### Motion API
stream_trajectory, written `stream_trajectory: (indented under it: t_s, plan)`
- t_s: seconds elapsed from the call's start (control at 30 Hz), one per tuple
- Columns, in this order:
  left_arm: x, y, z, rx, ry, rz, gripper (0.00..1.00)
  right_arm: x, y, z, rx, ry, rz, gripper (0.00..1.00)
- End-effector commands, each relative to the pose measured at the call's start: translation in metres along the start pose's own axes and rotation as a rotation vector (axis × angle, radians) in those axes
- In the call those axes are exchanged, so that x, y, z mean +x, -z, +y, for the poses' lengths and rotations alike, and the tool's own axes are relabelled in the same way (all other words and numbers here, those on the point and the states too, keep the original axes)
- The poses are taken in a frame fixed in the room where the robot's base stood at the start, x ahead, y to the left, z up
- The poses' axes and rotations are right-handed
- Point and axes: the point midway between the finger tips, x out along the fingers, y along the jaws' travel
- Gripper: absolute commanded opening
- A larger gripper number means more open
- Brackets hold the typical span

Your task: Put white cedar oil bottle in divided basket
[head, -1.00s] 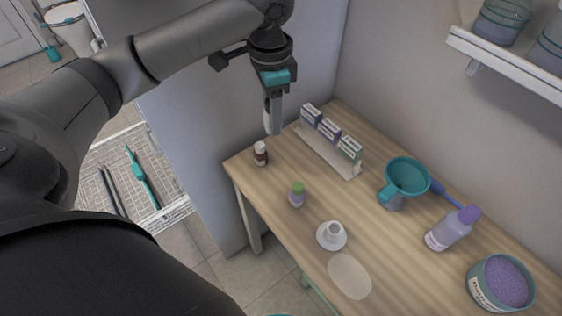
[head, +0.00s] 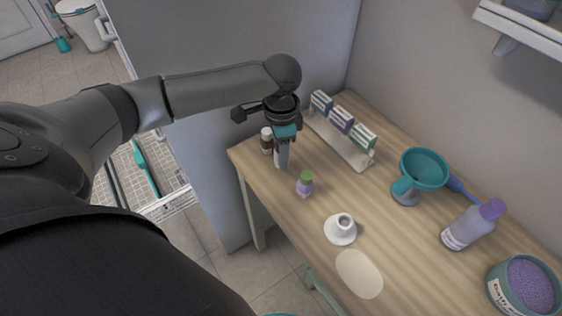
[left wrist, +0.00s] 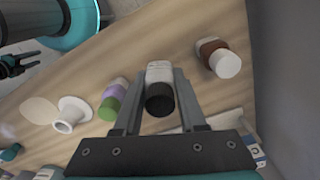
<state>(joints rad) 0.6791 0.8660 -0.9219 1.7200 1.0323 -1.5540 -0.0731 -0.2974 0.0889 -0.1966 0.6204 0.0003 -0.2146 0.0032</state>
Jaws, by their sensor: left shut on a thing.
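The white bottle with a black cap (left wrist: 159,80) sits between the fingers of my left gripper (left wrist: 164,76) in the left wrist view. In the head view my left gripper (head: 283,162) points down over the table's left end, and the bottle is mostly hidden there. The gripper is shut on the bottle; I cannot tell whether its base touches the table. What looks like my right gripper (left wrist: 14,66) shows small in the left wrist view.
A brown bottle with a white cap (head: 266,142) and a lilac bottle with a green cap (head: 304,184) stand close by. A rack of small boxes (head: 343,141), a white dish (head: 341,231), a teal funnel (head: 424,168) and a purple-capped bottle (head: 470,225) are farther right.

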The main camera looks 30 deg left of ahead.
Motion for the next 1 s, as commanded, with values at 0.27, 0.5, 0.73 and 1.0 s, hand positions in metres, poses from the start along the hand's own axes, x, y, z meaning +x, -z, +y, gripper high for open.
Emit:
stream_trajectory:
  t_s: [0.27,0.5,0.73,1.0]
  plan:
    - [0.032,0.000,0.000,-0.001,0.001,0.000,0.00,0.012,0.020,0.018,0.001,-0.024,0.035,0.50]
    - [0.032,0.000,0.000,-0.001,0.000,0.000,0.00,0.011,0.022,0.018,0.002,-0.024,0.038,0.50]
    - [0.034,0.000,0.000,0.000,0.000,0.000,0.59,0.010,0.017,0.014,0.002,-0.019,0.029,0.50]
    - [0.034,0.000,0.000,0.000,0.000,0.000,0.70,0.010,0.015,0.012,0.001,-0.016,0.025,0.50]
